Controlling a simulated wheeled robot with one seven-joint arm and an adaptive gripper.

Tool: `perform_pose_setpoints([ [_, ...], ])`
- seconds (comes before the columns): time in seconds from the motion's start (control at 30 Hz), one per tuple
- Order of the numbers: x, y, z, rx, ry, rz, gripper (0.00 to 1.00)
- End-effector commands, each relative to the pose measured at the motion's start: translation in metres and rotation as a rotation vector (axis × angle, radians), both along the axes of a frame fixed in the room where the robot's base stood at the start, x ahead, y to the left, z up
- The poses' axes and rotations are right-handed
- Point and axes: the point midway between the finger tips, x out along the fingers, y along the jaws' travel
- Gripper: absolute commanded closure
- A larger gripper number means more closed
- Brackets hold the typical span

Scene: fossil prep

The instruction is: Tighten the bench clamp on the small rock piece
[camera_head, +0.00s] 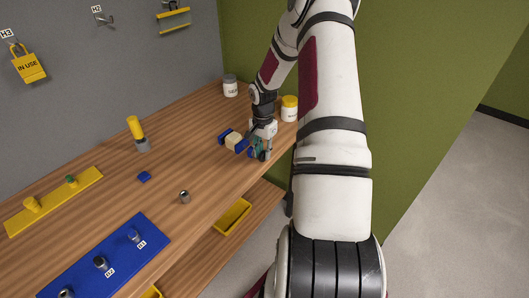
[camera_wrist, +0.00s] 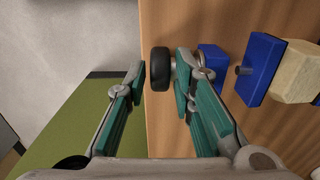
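The bench clamp has a blue jaw (camera_head: 223,134) on the far side of the small beige rock piece (camera_head: 236,141). A second blue jaw (camera_wrist: 258,68) stands beside the rock (camera_wrist: 297,72) in the wrist view; I cannot tell whether they touch. A blue end block (camera_wrist: 212,60) carries the screw and its black knob (camera_wrist: 160,68). My gripper (camera_head: 260,153) is low at the clamp's near end. In the wrist view its teal-padded fingers (camera_wrist: 160,80) are apart, one on each side of the knob, with a gap at the left finger.
White jars, one grey-lidded (camera_head: 230,86) and one yellow-lidded (camera_head: 289,109), stand at the back. A yellow-topped tool (camera_head: 137,132), a small blue block (camera_head: 144,177) and a metal piece (camera_head: 184,196) stand on the wooden bench. A blue rack (camera_head: 70,282) and yellow rack (camera_head: 60,207) lie left.

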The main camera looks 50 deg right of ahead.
Motion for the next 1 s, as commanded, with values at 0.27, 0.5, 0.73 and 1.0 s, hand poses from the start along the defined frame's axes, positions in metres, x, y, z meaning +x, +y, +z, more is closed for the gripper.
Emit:
perform_pose_setpoints([
  [0.27, 0.0002, 0.0000, -0.0076, 0.000, -0.001, 0.000, 0.77],
  [0.5, 0.0002, 0.0001, -0.0073, 0.000, 0.000, 0.000, 1.00],
  [0.73, 0.0003, -0.0007, -0.0076, 0.006, 0.001, -0.002, 1.00],
  [1.0, 0.0013, -0.0069, -0.0107, 0.152, 0.017, -0.011, 1.00],
])
